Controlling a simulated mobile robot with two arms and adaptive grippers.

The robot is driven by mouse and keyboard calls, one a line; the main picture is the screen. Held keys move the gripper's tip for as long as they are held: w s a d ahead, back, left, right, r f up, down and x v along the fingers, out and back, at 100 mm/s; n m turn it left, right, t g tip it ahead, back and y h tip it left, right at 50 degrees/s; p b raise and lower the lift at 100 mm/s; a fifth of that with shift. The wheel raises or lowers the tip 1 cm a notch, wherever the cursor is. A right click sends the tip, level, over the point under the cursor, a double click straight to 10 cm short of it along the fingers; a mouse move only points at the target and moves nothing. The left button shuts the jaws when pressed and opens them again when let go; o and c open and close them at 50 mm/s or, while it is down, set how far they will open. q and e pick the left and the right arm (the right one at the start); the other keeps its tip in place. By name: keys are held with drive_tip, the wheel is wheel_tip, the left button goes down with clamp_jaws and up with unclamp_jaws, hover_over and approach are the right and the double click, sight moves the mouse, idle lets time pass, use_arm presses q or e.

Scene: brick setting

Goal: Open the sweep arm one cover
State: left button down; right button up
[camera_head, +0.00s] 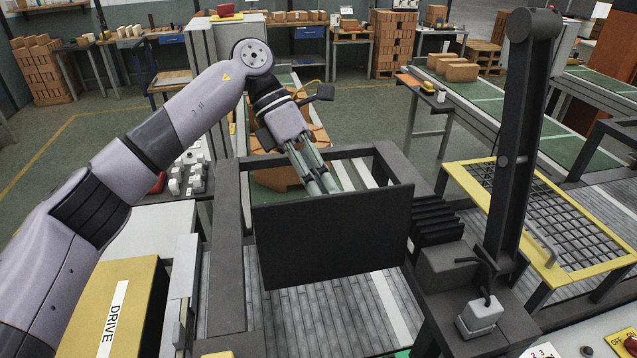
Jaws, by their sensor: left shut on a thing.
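A dark flat panel (335,240) stands tilted in the middle of the head view, above a grey slatted bed. It may be the cover, but no label shows on it. My left gripper (322,187) reaches down from behind to the panel's top edge. Its fingers are close together and shut at that edge; the panel hides the tips and the exact grip. A tall dark arm (517,150) rises on a block to the right. My right gripper is not in view.
A dark frame (228,260) surrounds the slatted bed. A yellow-edged mesh guard (480,200) with a handle lies at right. A yellow box marked DRIVE (140,290) is at lower left. Brick stacks (394,42) and benches stand behind. A control panel (600,340) sits at lower right.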

use_arm(q)
drive_tip(key=shift+s+f, duration=0.15)
drive_tip(key=shift+f, duration=0.4)
drive_tip(key=c, duration=2.1)
unclamp_jaws()
drive_tip(key=o, duration=0.4)
drive_tip(key=shift+d+r, duration=0.2)
drive_tip(key=shift+r, duration=0.1)
drive_tip(key=shift+o, duration=0.2)
drive_tip(key=shift+a, duration=0.1)
drive_tip(key=v, duration=1.2)
